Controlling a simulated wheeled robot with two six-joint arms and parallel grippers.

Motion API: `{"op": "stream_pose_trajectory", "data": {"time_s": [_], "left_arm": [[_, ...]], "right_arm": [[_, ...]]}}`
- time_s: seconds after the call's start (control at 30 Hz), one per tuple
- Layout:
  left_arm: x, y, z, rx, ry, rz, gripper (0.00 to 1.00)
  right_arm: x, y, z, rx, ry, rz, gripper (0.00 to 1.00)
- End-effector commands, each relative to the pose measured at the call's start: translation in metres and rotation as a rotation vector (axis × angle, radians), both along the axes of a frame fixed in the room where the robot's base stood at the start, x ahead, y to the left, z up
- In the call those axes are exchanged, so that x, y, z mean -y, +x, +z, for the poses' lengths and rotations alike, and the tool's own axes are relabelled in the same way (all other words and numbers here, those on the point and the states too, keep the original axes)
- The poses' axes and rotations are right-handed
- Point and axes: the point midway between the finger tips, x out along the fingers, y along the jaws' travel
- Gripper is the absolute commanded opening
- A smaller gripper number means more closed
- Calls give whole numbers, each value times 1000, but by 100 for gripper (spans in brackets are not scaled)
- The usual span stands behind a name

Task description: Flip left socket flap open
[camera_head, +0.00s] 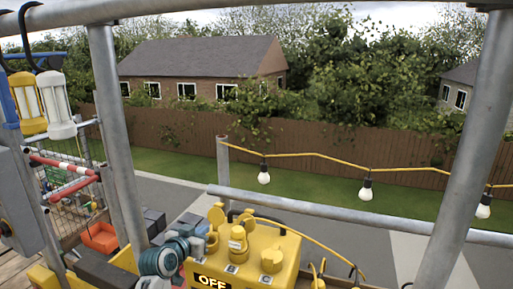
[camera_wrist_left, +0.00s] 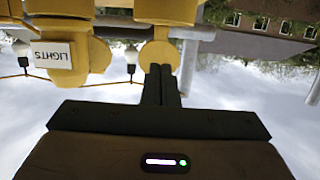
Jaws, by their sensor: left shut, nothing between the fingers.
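The yellow power box (camera_head: 220,272) stands at the bottom centre of the head view, with an OFF label on its front and several round sockets and flaps on top. A round yellow flap (camera_head: 215,214) shows upright at the box's left side. My left gripper (camera_head: 190,232) is beside it, small and partly hidden. In the left wrist view, the closed fingers (camera_wrist_left: 161,72) are empty and overlap the edge of a round yellow flap (camera_wrist_left: 160,53); I cannot tell whether they touch. A yellow socket (camera_wrist_left: 70,65) labelled LIGHTS is beside it. My right gripper is not in view.
A yellow cable with hanging bulbs (camera_head: 365,190) runs across the right side. Scaffold poles (camera_head: 115,140) and a horizontal rail (camera_head: 350,217) enclose the area. An orange tray (camera_head: 100,237) and grey blocks lie at the left.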

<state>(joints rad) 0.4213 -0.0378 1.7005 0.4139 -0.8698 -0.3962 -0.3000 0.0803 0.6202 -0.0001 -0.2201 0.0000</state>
Motion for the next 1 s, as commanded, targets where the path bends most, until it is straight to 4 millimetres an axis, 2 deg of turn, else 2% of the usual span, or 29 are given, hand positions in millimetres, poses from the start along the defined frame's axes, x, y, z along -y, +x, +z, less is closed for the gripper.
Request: {"op": "stream_pose_trajectory", "data": {"time_s": [0.43, 0.83, 0.93, 1.0], "left_arm": [[-12, -32, 13, -1, 1, 0, 0], [-13, -37, 13, 0, 0, 0, 0], [-15, -43, 5, -17, 5, 1, 0], [-18, -57, -10, -55, 16, 6, 0]], "right_arm": [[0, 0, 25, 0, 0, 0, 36], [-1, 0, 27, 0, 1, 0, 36], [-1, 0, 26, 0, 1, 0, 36], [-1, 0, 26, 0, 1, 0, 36]]}}
